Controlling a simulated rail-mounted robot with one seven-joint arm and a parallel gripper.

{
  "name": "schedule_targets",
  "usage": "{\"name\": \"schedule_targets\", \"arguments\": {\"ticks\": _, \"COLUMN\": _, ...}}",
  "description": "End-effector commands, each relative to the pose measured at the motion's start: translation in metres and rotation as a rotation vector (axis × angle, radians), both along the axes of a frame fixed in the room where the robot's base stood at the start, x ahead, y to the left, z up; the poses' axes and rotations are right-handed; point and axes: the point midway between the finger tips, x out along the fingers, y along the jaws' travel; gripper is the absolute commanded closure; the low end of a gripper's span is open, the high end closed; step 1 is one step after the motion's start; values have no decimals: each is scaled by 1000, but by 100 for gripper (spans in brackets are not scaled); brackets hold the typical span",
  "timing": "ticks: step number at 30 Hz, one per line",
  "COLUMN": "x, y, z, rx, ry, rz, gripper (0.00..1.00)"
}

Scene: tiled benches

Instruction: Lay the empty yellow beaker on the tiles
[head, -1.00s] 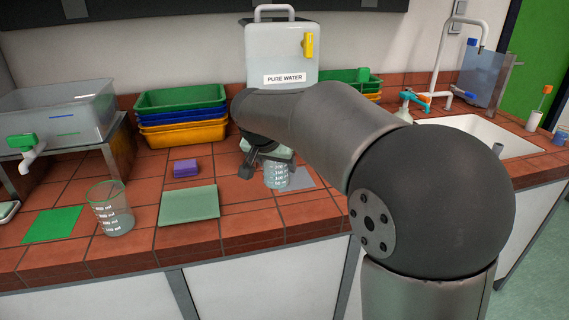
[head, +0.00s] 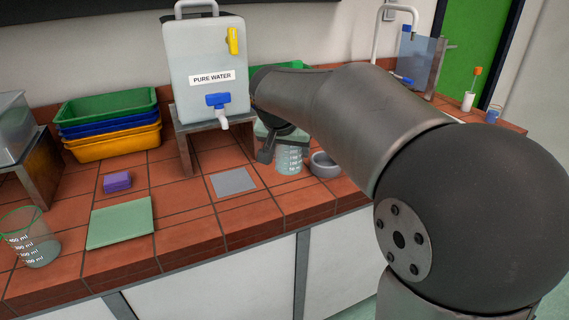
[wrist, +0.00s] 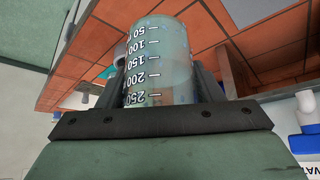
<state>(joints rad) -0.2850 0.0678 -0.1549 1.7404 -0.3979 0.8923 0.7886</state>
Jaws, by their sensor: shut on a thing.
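My gripper (head: 281,143) is shut on a clear beaker (head: 289,160) with white volume marks. In the head view the beaker is upright, right of a grey square mat (head: 234,181) and beside a small grey bowl (head: 324,164). I cannot tell whether its base touches the tiles (head: 275,195). In the wrist view the beaker (wrist: 160,65) stands between the two fingers, its marks upside down. I see no yellow on it, and cannot tell for sure whether it is empty. Another beaker (head: 33,240) with a green rim stands at the far left.
A PURE WATER tank (head: 207,95) with a blue tap stands on a metal stand behind the grey mat. Stacked trays (head: 110,125), a purple block (head: 117,182) and a pale green mat (head: 120,222) lie left. Bare tiles run along the bench's front edge.

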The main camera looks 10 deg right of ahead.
Motion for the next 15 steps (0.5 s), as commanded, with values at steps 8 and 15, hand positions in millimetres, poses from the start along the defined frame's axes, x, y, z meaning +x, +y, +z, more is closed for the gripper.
{"name": "schedule_targets", "arguments": {"ticks": 8, "x": 55, "y": -6, "z": -43, "rx": -2, "ry": 2, "rz": -1, "gripper": 70}}
{"name": "schedule_targets", "arguments": {"ticks": 15, "x": 72, "y": -7, "z": -62, "rx": 0, "ry": -2, "rz": -1, "gripper": 70}}
